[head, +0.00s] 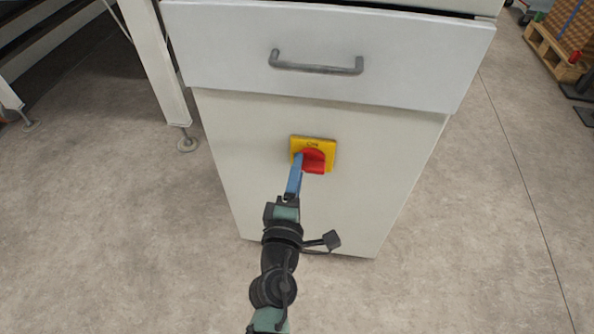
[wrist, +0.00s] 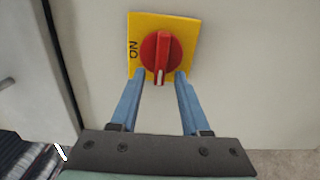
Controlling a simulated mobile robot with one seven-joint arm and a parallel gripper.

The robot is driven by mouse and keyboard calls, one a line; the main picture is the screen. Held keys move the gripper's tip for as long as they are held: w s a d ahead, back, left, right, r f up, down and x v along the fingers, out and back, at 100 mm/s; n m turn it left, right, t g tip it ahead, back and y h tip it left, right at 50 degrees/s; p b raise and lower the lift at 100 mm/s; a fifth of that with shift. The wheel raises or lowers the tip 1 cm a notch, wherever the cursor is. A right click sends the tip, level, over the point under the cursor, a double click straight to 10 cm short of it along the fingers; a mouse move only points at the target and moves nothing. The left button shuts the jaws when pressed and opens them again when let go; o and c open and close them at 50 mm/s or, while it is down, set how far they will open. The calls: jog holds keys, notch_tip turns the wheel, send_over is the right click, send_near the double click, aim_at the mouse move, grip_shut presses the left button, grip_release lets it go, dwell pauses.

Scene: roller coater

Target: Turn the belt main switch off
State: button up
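The belt main switch is a red rotary knob (wrist: 160,55) on a square yellow plate (wrist: 187,28), mounted on a pale cabinet front. It also shows in the head view as a red knob (head: 315,160) on the yellow plate (head: 327,145). In the wrist view, the knob's white mark points down the picture, and the word ON sits at the plate's left edge, a quarter turn from it. My gripper (wrist: 160,75) is open, its two blue fingers on either side of the lower knob, with gaps visible. In the head view, my gripper (head: 298,160) covers the plate's lower left.
The cabinet (head: 260,120) has a drawer with a grey handle (head: 316,68) above the switch. A pale table leg (head: 160,65) stands to its left. A wooden pallet (head: 552,52) lies at the far right. The floor around the cabinet is clear.

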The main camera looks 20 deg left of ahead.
jog(key=b+v, duration=0.1)
jog(key=v, duration=1.2)
jog(key=shift+b, duration=0.35)
jog(key=w+d+r+m+t+h+p, duration=0.25)
jog(key=d+r+m, duration=0.2)
jog(key=r, duration=0.85)
jog(key=w+d+r+m+t+h+p, duration=0.2)
jog(key=w+d+r+m, duration=0.3)
jog(key=r, duration=0.7)
jog(key=w+d+r+m+t+h+p, duration=0.25)
jog(key=r+m, duration=0.35)
jog(key=r, duration=0.7)
jog(key=s+d+r+m+t+y+p, duration=0.1)
jog(key=s+r+m+t+p, duration=0.3)
jog(key=r, duration=0.8)
jog(key=s+d+r+m+g+y+p, duration=0.15)
jog(key=s+r, duration=0.35)
jog(key=r, duration=0.8)
notch_tip(320, 180, up, 35)
jog(key=p, duration=3.5)
jog(key=shift+r, duration=0.2)
jog(key=shift+w+t+h, duration=0.1)
jog(key=shift+t+h, duration=0.15)
